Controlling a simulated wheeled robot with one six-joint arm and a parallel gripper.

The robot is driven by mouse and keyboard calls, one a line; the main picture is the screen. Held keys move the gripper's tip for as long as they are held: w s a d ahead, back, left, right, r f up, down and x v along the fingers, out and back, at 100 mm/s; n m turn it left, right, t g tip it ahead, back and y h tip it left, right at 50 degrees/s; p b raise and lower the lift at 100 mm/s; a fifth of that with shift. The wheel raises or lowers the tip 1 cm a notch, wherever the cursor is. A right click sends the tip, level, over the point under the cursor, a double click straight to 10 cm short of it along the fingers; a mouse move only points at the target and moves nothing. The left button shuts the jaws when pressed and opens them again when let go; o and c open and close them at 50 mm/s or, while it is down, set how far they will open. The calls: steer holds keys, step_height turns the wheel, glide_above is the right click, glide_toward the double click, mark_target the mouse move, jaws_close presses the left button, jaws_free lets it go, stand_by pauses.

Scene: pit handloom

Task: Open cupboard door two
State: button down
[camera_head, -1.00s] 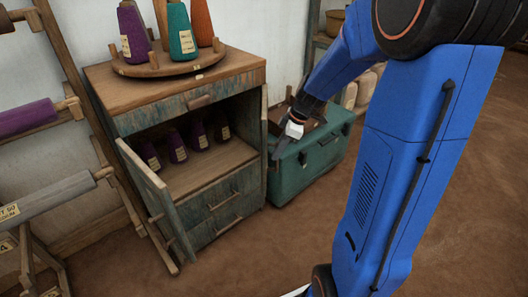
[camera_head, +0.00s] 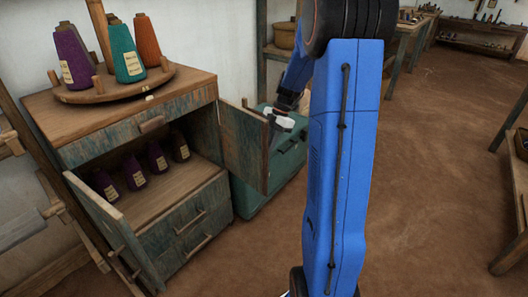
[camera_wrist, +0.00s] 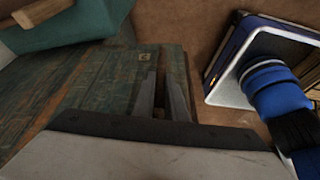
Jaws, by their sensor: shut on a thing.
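The cupboard (camera_head: 125,115) stands at left in the head view with both doors open. Its left door (camera_head: 110,235) juts out toward me. Its right door (camera_head: 243,145) stands swung out to the right, its inner face showing. My gripper (camera_head: 272,117) is at the free edge of that right door, its fingers partly hidden behind it. In the wrist view the gripper (camera_wrist: 165,100) is shut on a small brown part, apparently the door's handle, against the weathered teal boards (camera_wrist: 95,90) of the door's outer face.
A green trunk (camera_head: 245,198) stands close behind the right door. Yarn cones (camera_head: 125,50) stand on a round wooden holder on the cupboard top. Several purple cones (camera_head: 158,157) are inside. Brown floor (camera_head: 420,170) is open at right.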

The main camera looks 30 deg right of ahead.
steer(key=shift+w, duration=0.15)
steer(key=c, duration=1.8)
jaws_free()
steer(key=v, duration=1.7)
steer(key=shift+r, duration=0.25)
steer(key=shift+d, duration=0.1)
